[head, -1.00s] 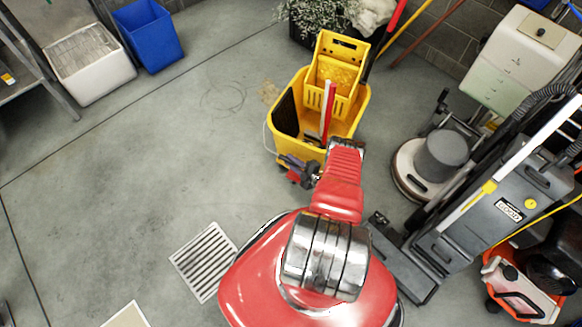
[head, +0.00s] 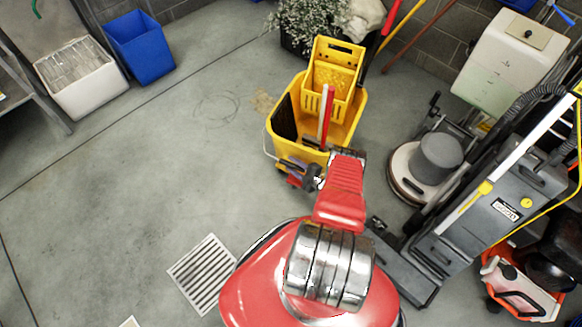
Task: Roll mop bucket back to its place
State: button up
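The yellow mop bucket (head: 348,131) stands upright on the grey floor ahead of my body. Its yellow wringer (head: 335,75) sits at the far side of the bucket, and a red and white handle (head: 326,115) rises at its middle. A thin wire handle hangs at its left side. My gripper (head: 300,172) is at the bucket's near lower left edge, close to or touching it. The gripper's fingers are small and dark here, and my red arm partly hides the bucket's near side. I cannot tell whether the fingers are closed on anything.
A floor polisher (head: 437,160) and a grey floor machine (head: 480,215) stand close on the right. A plant (head: 303,25) is behind the bucket by the wall. A blue bin (head: 140,47) and a white bin (head: 82,78) are at upper left. A floor grate (head: 203,273) lies lower left; the left floor is clear.

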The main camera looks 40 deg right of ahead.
jog(key=shift+o, duration=0.2)
jog(key=shift+a, duration=0.1)
jog(key=v, duration=1.3)
jog(key=shift+s, duration=0.4)
